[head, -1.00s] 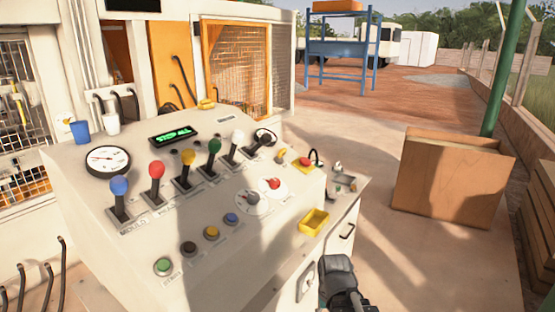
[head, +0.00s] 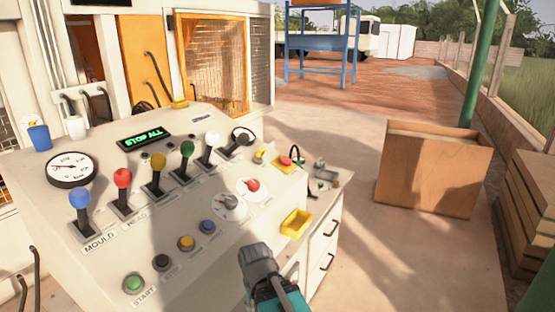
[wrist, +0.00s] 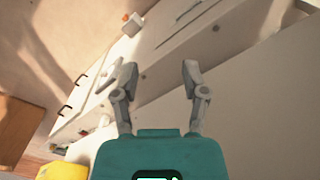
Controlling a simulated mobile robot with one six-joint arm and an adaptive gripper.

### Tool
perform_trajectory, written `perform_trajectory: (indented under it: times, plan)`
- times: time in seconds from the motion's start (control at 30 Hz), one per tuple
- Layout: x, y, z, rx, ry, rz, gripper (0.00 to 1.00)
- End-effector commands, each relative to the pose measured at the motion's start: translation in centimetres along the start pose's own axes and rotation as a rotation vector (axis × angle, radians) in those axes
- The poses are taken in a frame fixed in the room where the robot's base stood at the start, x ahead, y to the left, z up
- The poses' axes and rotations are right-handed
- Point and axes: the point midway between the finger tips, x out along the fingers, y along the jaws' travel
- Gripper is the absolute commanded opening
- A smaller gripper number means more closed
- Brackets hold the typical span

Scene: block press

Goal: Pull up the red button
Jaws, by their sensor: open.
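A red button (head: 285,161) sits on a yellow plate near the right end of the sloped control console (head: 110,215). A second round red knob (head: 252,184) sits on a white disc, nearer and to the left. I cannot tell from the picture whether either is pressed in. The red button cannot be made out for certain there.
A yellow tray (head: 296,222) lies on the right side ledge. A wooden box (head: 430,170) stands on the ground to the right, with open floor between.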

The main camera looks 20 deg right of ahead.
Motion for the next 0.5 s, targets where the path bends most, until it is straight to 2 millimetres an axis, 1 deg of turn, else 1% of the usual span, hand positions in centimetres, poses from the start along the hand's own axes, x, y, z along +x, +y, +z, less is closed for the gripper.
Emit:
perform_trajectory:
  times: [0.3, 0.33, 0.47, 0.5]
  plan:
    - [0.0, 0.0, 0.01, 0.0, 0.0, 0.0, 0.57]
    - [0.0, 0.0, 0.01, 0.0, 0.0, 0.0, 0.59]
    - [-0.17, 0.0, -0.01, 0.0, 0.0, 0.0, 0.83]
    - [-0.32, 0.0, -0.02, 0.0, 0.0, 0.0, 0.91]
